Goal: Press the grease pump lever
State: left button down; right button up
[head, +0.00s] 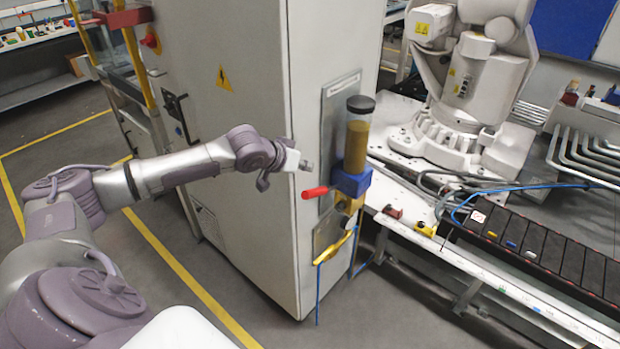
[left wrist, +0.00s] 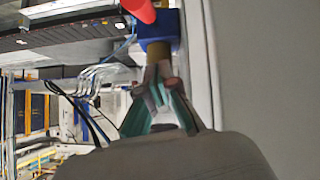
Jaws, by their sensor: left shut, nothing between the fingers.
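The grease pump is fixed to the side of the light grey cabinet, with an amber reservoir (head: 356,145) above a blue body (head: 350,180). Its lever has a red handle (head: 315,192) that points left in the head view. My left gripper (head: 308,166) is shut and empty, a little above the red handle in the head view, with a visible gap between them. In the left wrist view the shut fingertips (left wrist: 161,80) show below the blue body (left wrist: 158,30), and the red handle (left wrist: 139,9) is cut by the top edge. My right gripper is out of view.
The grey cabinet (head: 245,110) stands right beside my left arm. A yellow hose or handle (head: 335,246) hangs below the pump. A conveyor (head: 530,245) and a white robot arm (head: 470,90) are at the right. The floor at the left is clear.

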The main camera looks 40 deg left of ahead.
aim_at(325, 189)
pick_arm(q)
jog(key=f, duration=0.1)
jog(key=w+f+p, duration=0.1)
jog(key=f, duration=0.1)
jog(key=d+f, duration=0.1)
jog(key=shift+w+f+p, duration=0.15)
jog(key=shift+f+p, duration=0.05)
jog(key=shift+p, duration=0.2)
jog(key=shift+s+f, duration=0.35)
jog(key=shift+f, duration=0.25)
